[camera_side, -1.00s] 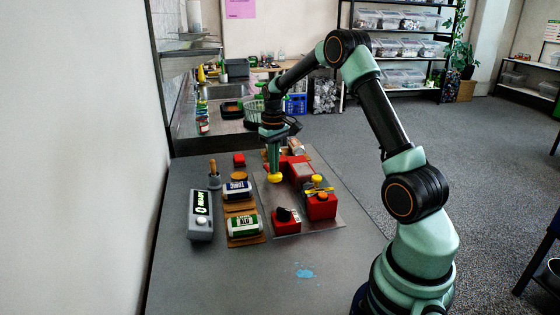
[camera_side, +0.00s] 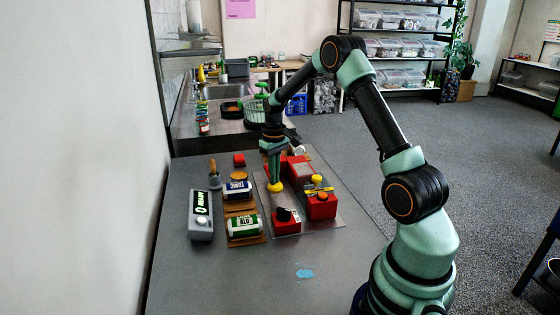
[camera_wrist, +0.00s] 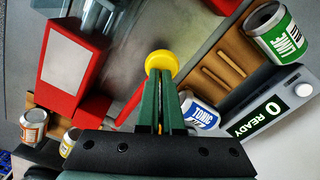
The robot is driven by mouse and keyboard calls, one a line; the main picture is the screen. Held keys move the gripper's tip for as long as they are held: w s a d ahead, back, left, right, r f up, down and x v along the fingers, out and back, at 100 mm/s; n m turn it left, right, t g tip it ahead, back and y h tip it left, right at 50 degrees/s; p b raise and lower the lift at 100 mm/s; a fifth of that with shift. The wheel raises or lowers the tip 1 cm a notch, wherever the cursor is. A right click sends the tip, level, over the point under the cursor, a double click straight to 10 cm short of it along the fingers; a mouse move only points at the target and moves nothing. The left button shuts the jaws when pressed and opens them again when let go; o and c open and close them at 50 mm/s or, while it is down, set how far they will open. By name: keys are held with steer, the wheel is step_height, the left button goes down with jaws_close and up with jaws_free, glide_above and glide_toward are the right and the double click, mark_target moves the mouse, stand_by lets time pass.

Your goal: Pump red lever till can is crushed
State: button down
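The red can crusher (camera_side: 300,168) stands on a grey plate; its red body with a pale panel shows in the wrist view (camera_wrist: 70,62). A round yellow knob (camera_side: 275,188) is on the red lever (camera_wrist: 130,106), and is at my fingertips in the wrist view (camera_wrist: 162,62). My gripper (camera_side: 275,181) points down with its fingers close together. Its tips meet the knob; whether they grip it or rest on it is unclear. No can inside the crusher is visible to me. A green-labelled LIME can (camera_side: 243,225) and a blue-labelled TONIC can (camera_side: 237,189) lie on brown cradles.
A grey counter box (camera_side: 200,215) reads "0 READY". Red blocks with black and yellow knobs (camera_side: 286,222) (camera_side: 320,205) stand at the front of the plate. An orange-and-white can (camera_wrist: 34,126) is near the crusher.

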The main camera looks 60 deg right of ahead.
steer(key=shift+w+f, duration=0.1)
steer(key=shift+f, duration=0.05)
steer(key=shift+d+f, duration=0.1)
steer(key=shift+f, duration=1)
steer(key=shift+w+d+r, duration=0.1)
steer(key=shift+r, duration=1.2)
steer(key=shift+w+d+r, duration=0.15)
steer(key=shift+r, duration=1.15)
steer(key=shift+w+d+r, duration=0.1)
steer(key=shift+r, duration=1.2)
steer(key=shift+f, duration=0.1)
steer(key=shift+s+a+f, duration=0.15)
steer(key=shift+f, duration=0.5)
steer(key=shift+s+a+f, duration=0.15)
steer(key=shift+f, duration=0.5)
